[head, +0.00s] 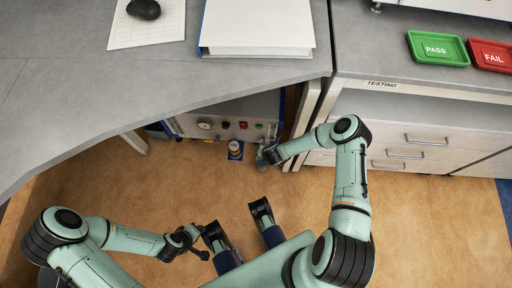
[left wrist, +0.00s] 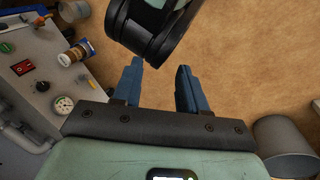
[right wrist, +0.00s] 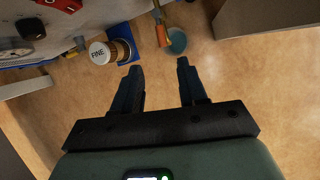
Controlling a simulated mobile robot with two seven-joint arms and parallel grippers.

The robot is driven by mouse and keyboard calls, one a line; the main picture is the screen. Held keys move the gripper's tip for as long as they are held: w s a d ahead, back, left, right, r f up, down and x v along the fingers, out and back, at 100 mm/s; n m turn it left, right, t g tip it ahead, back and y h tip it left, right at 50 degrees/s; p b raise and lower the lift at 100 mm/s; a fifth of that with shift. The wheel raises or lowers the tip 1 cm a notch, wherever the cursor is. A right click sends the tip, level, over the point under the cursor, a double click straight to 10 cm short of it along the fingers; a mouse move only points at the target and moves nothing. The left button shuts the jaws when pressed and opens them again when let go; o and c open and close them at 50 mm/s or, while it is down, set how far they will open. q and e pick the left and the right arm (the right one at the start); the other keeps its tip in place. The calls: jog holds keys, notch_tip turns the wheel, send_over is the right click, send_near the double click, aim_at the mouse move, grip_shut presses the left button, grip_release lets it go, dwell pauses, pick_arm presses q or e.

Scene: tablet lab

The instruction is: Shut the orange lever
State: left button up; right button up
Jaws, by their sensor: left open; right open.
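The orange lever (right wrist: 162,36) shows in the right wrist view at the top, below a brass-coloured fitting, beside a teal round part. My right gripper (right wrist: 157,67) is open and empty, and the lever lies just beyond the gap between its fingertips; I see no contact. In the head view my right gripper (head: 264,157) is low in front of the machine under the desk, and the lever cannot be made out there. My left gripper (head: 196,241) is open and empty above the floor, away from the machine; its fingers also show in the left wrist view (left wrist: 160,66).
The machine (head: 205,125) has a gauge, knobs and a red switch. A jar labelled FINE (right wrist: 100,53) stands on a blue pad (right wrist: 122,32) left of the lever. A drawer cabinet (head: 420,140) stands to the right. The floor (head: 430,230) is largely clear.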

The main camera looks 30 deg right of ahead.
pick_arm(q)
jog(key=w+a+f+t+b, duration=0.1)
jog(key=w+a+f+b, duration=0.15)
jog(key=w+f, duration=0.2)
pick_arm(e)
jog(key=b+x, duration=0.2)
jog(key=x, duration=0.9)
jog(key=shift+w+f+b, duration=0.1)
jog(key=shift+f+b, duration=0.25)
jog(key=shift+f, duration=0.05)
jog(key=shift+w+d+f, duration=0.1)
jog(key=shift+w+f, duration=0.1)
jog(key=shift+f, duration=0.15)
pick_arm(q)
jog(key=shift+n+g+y, duration=0.3)
jog(key=shift+g+y, duration=0.2)
jog(key=shift+g, duration=0.1)
jog(key=s+f, duration=0.1)
jog(key=s+a+f, duration=0.1)
jog(key=s+f, duration=0.1)
jog(key=shift+s+f, duration=0.25)
jog(key=shift+s, duration=0.05)
